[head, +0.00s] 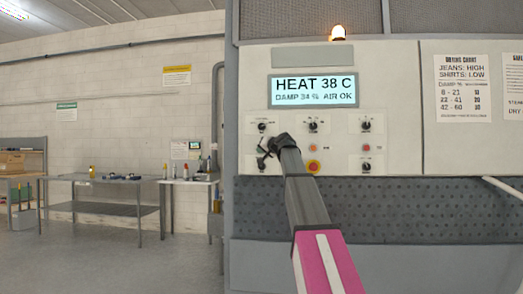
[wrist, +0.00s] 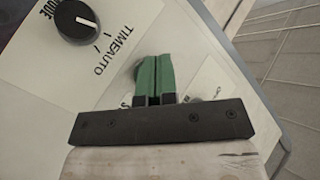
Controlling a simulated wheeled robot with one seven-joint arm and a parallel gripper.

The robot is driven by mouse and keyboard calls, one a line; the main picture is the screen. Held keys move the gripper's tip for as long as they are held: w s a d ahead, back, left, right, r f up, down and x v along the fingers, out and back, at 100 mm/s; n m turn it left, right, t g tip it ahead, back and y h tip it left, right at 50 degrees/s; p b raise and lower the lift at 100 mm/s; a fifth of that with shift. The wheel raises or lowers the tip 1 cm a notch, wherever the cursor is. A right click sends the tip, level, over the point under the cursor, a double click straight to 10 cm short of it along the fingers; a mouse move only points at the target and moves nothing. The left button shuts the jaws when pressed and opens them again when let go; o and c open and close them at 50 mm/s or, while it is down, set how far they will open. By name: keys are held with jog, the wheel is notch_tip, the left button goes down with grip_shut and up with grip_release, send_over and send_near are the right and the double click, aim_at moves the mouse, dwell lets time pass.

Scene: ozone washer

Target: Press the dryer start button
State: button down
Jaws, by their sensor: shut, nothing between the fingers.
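The dryer control panel (head: 340,140) is pale, with knobs and buttons in three columns. My gripper (head: 263,157) is at the left column, just below its upper knob (head: 262,126). In the wrist view, the green fingers of my gripper (wrist: 154,76) are shut together with nothing between them. They point at the panel beside a black knob (wrist: 76,20) marked TIME and AUTO. A round pale edge (wrist: 137,68) shows behind the fingertips, mostly hidden. I cannot tell whether it is the start button or whether the fingers touch it.
The display (head: 313,91) reads HEAT 38 C, DAMP 34 %, AIR OK. An amber lamp (head: 338,33) glows above. Work tables (head: 110,181) stand at the left wall.

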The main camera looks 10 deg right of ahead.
jog(key=shift+s, duration=0.1)
jog(key=s, duration=0.1)
jog(key=s+a, duration=0.1)
jog(key=s, duration=0.2)
jog(key=shift+s+a, duration=0.25)
jog(key=shift+s, duration=0.05)
dwell(0.4)
dwell(0.5)
jog(key=s+a+f+g+h, duration=0.1)
jog(key=s+f+g+h, duration=0.2)
jog(key=f, duration=1.9)
jog(key=s+f+g, duration=0.4)
jog(key=f, duration=1.7)
jog(key=s+f+n+g+h, duration=0.1)
jog(key=s+f+g+h, duration=0.1)
jog(key=s+f, duration=1.2)
jog(key=s+d+f+n+g+h, duration=0.1)
jog(key=s+f+g, duration=0.4)
jog(key=s+f, duration=0.9)
notch_tip(320, 180, down, 5)
jog(key=shift+d+r+g+h, duration=0.15)
jog(key=shift+g+h, duration=0.15)
jog(key=shift+h, duration=0.4)
